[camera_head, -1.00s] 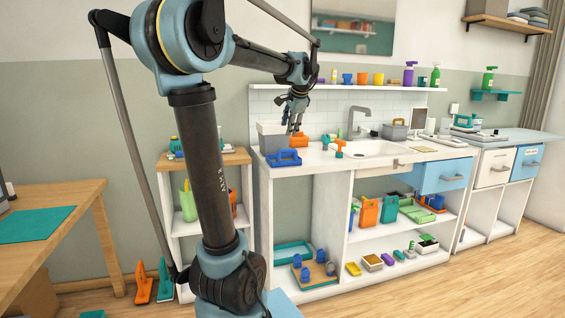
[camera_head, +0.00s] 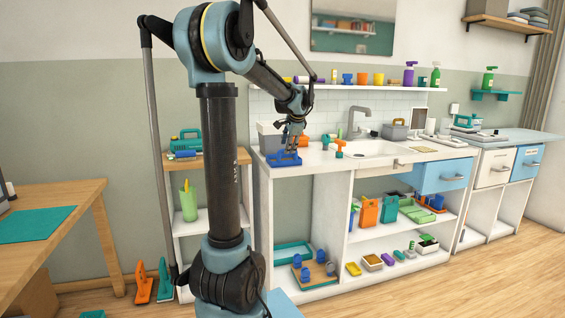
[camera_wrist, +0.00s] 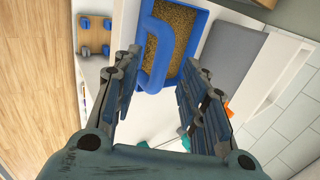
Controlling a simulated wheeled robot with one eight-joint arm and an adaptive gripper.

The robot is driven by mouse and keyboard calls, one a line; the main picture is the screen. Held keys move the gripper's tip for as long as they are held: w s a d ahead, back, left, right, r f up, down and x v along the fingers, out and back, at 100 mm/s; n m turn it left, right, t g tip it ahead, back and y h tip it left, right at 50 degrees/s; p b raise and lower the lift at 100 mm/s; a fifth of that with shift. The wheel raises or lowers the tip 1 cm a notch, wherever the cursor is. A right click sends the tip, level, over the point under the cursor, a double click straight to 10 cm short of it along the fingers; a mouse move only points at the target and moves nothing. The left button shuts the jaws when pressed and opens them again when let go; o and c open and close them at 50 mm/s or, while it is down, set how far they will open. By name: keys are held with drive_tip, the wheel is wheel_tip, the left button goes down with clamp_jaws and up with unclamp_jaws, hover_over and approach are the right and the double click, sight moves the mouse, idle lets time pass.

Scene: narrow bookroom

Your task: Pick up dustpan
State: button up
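A blue tray-like thing with a raised loop handle (camera_head: 285,159) sits on the white counter, left of the sink. In the wrist view its blue handle (camera_wrist: 157,58) lies ahead of and between the fingertips, and its bed looks brown and grainy. I cannot tell if this is the dustpan. My gripper (camera_head: 292,147) is just above it, and in the wrist view its fingers (camera_wrist: 160,68) are spread with nothing clasped. An orange upright tool (camera_head: 143,283) and a teal one (camera_head: 165,280) with flat bases stand on the floor at left; either could be a dustpan.
A grey box (camera_head: 268,138) stands close behind the gripper on the counter (camera_head: 320,160). Small orange and teal items (camera_head: 338,148) stand to the right, before the sink (camera_head: 365,148). A wall shelf (camera_head: 370,87) with cups and bottles hangs above. A wooden table (camera_head: 90,200) is at left.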

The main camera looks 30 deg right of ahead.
drive_tip(key=shift+x, duration=2.65)
drive_tip(key=shift+d+r, duration=0.1)
clamp_jaws()
